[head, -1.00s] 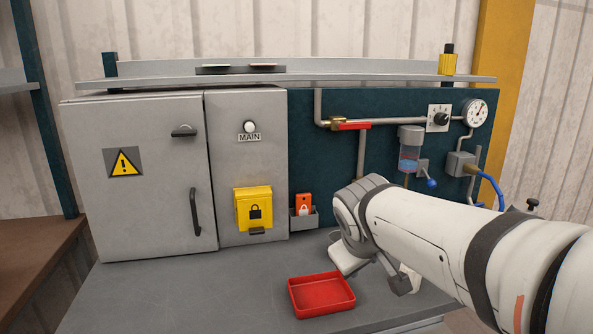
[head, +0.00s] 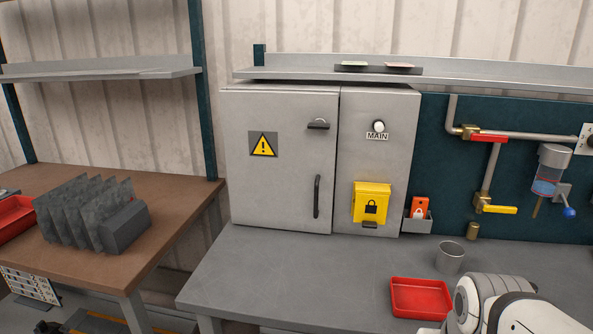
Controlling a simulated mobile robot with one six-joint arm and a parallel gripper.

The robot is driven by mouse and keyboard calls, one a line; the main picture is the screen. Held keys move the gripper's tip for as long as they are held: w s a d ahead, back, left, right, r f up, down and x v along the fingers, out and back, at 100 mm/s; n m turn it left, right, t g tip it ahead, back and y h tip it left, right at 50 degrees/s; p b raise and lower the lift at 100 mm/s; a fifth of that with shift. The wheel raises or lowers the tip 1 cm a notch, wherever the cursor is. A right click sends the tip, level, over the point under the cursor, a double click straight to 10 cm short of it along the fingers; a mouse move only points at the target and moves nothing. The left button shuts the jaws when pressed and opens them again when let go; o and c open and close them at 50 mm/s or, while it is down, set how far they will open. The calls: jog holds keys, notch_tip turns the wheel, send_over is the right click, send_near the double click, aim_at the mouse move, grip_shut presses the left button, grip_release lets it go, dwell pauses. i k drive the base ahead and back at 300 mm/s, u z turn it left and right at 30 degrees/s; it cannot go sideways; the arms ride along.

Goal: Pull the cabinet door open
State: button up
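The grey cabinet door (head: 275,190) is shut, on the left part of the cabinet on the grey bench. It carries a yellow warning sign (head: 263,144), a dark vertical handle (head: 317,196) near its right edge and a dark latch (head: 318,124) above that. To its right is the fixed panel (head: 378,150) labelled MAIN, with a yellow lock box. My arm shows at the lower right, well right of and below the handle. The fingers of my gripper are out of view, and nothing of mine touches the door.
A red tray (head: 421,298) and a grey cup (head: 450,257) stand on the bench right of the cabinet. Pipes and valves line the teal panel (head: 500,220). A brown table (head: 150,245) with a rack of grey plates is at left. The bench before the door is clear.

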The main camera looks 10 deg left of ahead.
aim_at(280, 170)
jog(key=u, duration=0.5)
jog(key=i, duration=0.4)
jog(key=z, duration=0.9)
